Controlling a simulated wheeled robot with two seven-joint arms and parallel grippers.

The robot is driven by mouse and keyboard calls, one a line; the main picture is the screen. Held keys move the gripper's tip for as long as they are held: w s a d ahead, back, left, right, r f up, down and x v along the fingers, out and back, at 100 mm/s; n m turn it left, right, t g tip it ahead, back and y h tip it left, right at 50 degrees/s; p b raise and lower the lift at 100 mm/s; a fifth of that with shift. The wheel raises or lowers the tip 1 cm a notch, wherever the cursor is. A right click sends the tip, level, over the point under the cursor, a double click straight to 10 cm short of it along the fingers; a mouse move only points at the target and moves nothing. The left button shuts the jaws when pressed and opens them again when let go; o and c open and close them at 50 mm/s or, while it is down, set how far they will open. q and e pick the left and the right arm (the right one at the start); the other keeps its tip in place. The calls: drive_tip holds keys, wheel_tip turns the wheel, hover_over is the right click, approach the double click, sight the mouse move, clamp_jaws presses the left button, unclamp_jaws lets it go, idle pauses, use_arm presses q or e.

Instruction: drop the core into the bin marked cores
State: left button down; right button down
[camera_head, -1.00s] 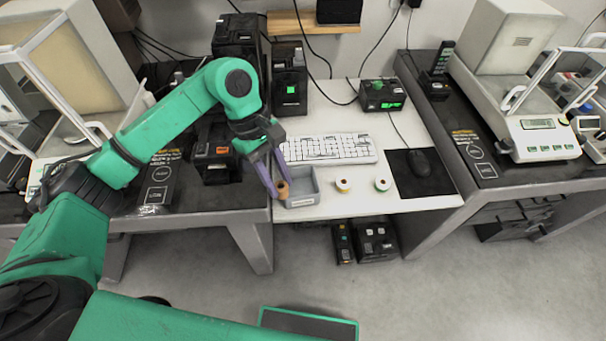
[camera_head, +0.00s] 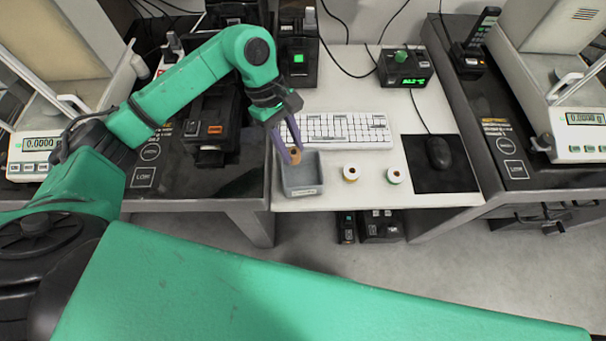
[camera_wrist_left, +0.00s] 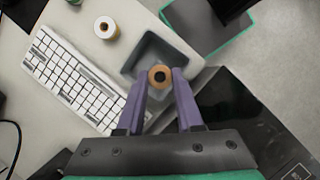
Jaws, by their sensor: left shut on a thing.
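My left gripper (camera_head: 284,145) is shut on a small brown core (camera_head: 295,155), a short tube with a dark hole in its middle. In the left wrist view the core (camera_wrist_left: 159,77) sits between the two purple fingertips (camera_wrist_left: 160,84). The grey open bin (camera_head: 302,184) stands at the table's front left edge, with a small label on its front that is too small to read. The core shows over the back left part of the bin; how high above it, I cannot tell. In the left wrist view the bin (camera_wrist_left: 178,52) lies behind the core. My right gripper is not in view.
A black mat with a mouse (camera_head: 438,152) lies to the right. A dark side table (camera_head: 170,180) adjoins at left.

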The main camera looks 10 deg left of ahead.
use_arm(q)
drive_tip(key=shift+c, duration=2.4)
unclamp_jaws()
drive_tip(key=shift+s+r, duration=0.1)
drive_tip(key=shift+a+r, duration=0.1)
drive_tip(key=shift+r, duration=0.05)
drive_tip(key=b+v, duration=0.1)
drive_tip(key=v, duration=1.3)
drive_tip(key=shift+r, duration=0.1)
